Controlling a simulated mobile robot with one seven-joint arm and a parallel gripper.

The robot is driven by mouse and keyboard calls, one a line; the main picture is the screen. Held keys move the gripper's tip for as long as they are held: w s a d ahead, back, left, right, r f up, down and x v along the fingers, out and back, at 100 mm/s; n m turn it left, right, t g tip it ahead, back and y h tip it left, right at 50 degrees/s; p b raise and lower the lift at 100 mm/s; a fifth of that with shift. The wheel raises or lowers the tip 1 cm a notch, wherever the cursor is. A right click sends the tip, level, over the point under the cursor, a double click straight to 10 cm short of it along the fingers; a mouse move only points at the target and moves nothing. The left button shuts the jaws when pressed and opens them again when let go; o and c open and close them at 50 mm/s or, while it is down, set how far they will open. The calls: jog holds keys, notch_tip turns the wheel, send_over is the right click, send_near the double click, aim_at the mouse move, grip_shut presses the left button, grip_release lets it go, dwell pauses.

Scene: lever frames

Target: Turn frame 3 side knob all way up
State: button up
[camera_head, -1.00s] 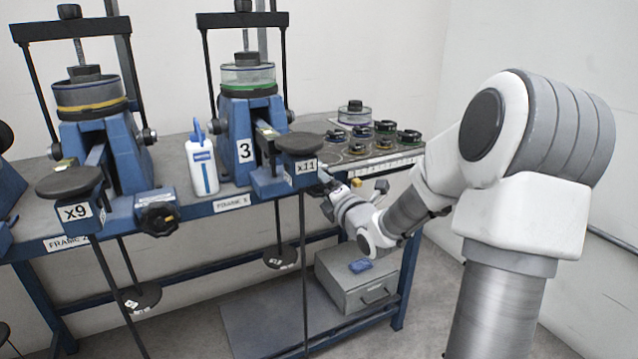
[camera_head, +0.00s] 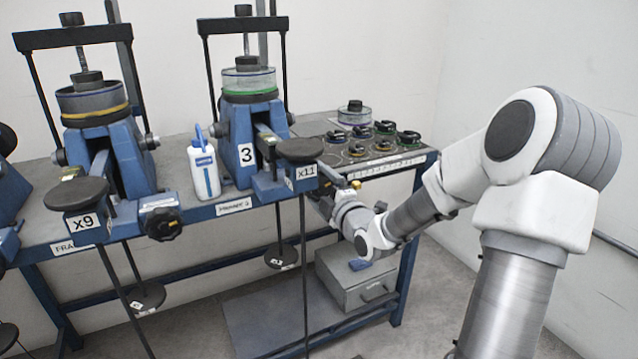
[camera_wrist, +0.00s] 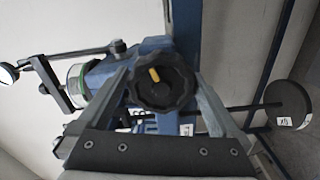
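Frame 3 (camera_head: 237,150) is a blue lever frame with a "3" label and a clear, green-ringed cell on top. Its side knob (camera_wrist: 162,80), black and lobed with a yellow mark, fills the middle of the wrist view. The mark points up and slightly left in that picture. My gripper (camera_wrist: 163,78) has its fingers spread, one on each side of the knob. I cannot tell whether they touch it. In the head view my gripper (camera_head: 325,191) is at the right side of frame 3, and the knob is hidden there.
The x11 hanger plate (camera_head: 300,150) is close above my gripper. A rack of ringed dishes (camera_head: 372,150) lies behind it on the bench. A white bottle (camera_head: 204,172) stands left of frame 3. The neighbouring frame has a similar black knob (camera_head: 161,222). A grey box (camera_head: 350,290) sits below.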

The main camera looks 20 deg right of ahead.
aim_at(322, 188)
jog(key=shift+s, duration=0.1)
jog(key=shift+s+d+f, duration=0.1)
jog(key=shift+s+d, duration=0.05)
jog(key=shift+s, duration=2.9)
